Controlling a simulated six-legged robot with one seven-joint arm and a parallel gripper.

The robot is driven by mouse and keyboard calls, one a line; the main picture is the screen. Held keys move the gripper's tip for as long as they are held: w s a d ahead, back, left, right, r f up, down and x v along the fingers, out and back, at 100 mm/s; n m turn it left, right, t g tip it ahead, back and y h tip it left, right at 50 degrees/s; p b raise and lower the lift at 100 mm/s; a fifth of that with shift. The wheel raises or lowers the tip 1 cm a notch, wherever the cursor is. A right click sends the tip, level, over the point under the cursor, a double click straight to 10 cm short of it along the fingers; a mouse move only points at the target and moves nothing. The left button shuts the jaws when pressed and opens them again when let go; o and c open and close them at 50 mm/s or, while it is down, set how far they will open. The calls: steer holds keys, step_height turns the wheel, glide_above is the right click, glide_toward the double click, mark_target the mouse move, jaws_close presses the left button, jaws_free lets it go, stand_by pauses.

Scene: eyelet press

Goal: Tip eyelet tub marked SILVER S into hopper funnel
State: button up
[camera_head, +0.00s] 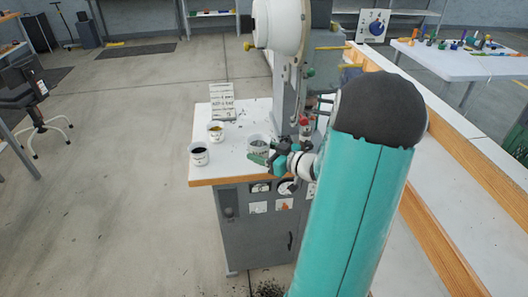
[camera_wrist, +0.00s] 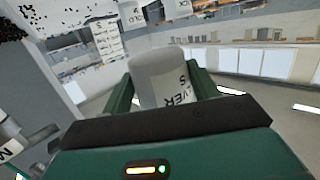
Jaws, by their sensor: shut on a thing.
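The eyelet tub marked SILVER S (camera_head: 258,143) is a small whitish tub at the right side of the press table, with grey contents showing in the head view. My gripper (camera_head: 263,159) is shut on it, one green finger at each side. In the wrist view the tub (camera_wrist: 158,75) stands between the fingers of my gripper (camera_wrist: 162,88), and part of its label reads "VER S". In the head view it looks close to upright. Whether it touches the table I cannot tell. I cannot make out the hopper funnel; my arm hides part of the press.
A tub with yellow contents (camera_head: 216,132) and a tub with dark contents (camera_head: 199,154) stand left on the white table (camera_head: 230,172). A sign card (camera_head: 222,103) stands behind them. The tall press (camera_head: 282,30) rises at the back right. Loose dark bits lie on the floor.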

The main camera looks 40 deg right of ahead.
steer(key=shift+s+r, duration=0.1)
steer(key=shift+s, duration=0.4)
steer(key=w+a+f+h, duration=0.1)
steer(key=w+a+f, duration=0.4)
steer(key=a, duration=0.5)
steer(key=w+a+f+m+h, duration=0.1)
steer(key=w+a+f, duration=0.4)
steer(key=a, duration=0.6)
steer(key=w+a+f+m+h, duration=0.1)
steer(key=w+a+f, duration=0.5)
steer(key=a, duration=0.5)
steer(key=shift+w+f, duration=0.1)
steer(key=shift+w, duration=0.15)
steer(key=shift+c, duration=0.2)
steer(key=shift+s+d, duration=0.1)
steer(key=shift+d, duration=0.05)
steer(key=shift+d+r, duration=0.1)
steer(key=shift+r, duration=0.1)
